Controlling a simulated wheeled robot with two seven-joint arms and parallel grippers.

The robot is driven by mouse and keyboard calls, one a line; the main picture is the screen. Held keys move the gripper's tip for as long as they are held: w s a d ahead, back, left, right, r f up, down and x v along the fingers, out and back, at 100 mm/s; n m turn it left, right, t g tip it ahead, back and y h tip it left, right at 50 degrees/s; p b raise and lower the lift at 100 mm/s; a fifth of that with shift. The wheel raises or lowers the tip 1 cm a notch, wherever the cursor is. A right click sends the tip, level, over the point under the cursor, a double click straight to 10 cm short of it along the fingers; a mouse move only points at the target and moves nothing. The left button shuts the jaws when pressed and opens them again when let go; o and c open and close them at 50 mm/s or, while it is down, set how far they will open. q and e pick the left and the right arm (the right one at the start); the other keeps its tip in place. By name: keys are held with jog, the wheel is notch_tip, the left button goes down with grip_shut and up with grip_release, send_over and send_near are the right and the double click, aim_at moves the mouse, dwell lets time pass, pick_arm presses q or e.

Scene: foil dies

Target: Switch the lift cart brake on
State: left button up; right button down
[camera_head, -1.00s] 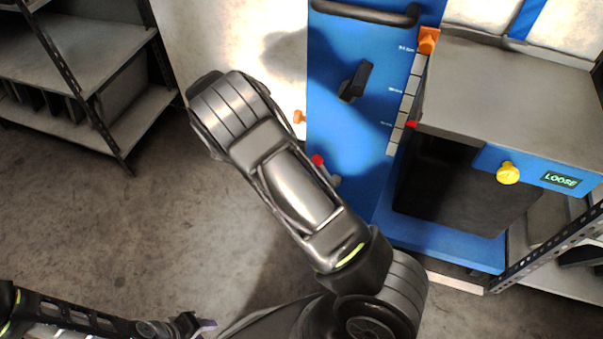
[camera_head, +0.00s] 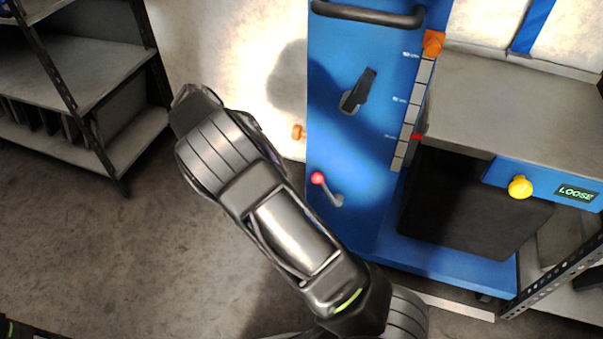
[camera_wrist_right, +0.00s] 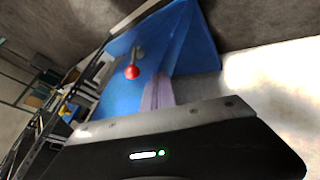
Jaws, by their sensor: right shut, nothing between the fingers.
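The blue lift cart (camera_head: 350,45) stands right of centre in the head view. A lever with a red knob (camera_head: 318,178) sits low on its front panel, its grey arm slanting down to the right. It also shows in the wrist view as a red ball (camera_wrist_right: 132,72) on a grey stem. A black turn handle (camera_head: 358,91) is higher on the panel. A yellow knob (camera_head: 520,187) sits beside a green "LOOSE" display (camera_head: 575,194). My right gripper (camera_wrist_right: 158,92) shows purplish fingers, shut and empty, with the red knob just beyond and left.
A grey shelf rack (camera_head: 90,75) stands at the left. The cart's grey top (camera_head: 520,105) juts out at the right, with a metal rack upright (camera_head: 560,275) beside it. An orange knob (camera_head: 298,132) is left of the panel. The floor (camera_head: 110,250) at left is clear.

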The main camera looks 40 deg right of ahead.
jog(key=s+d+f+b, duration=0.2)
jog(key=s+d+f, duration=0.2)
jog(key=s+d, duration=0.1)
jog(key=shift+s+d, duration=0.15)
jog(key=shift+s, duration=0.1)
jog(key=shift+r, duration=0.1)
dwell(0.3)
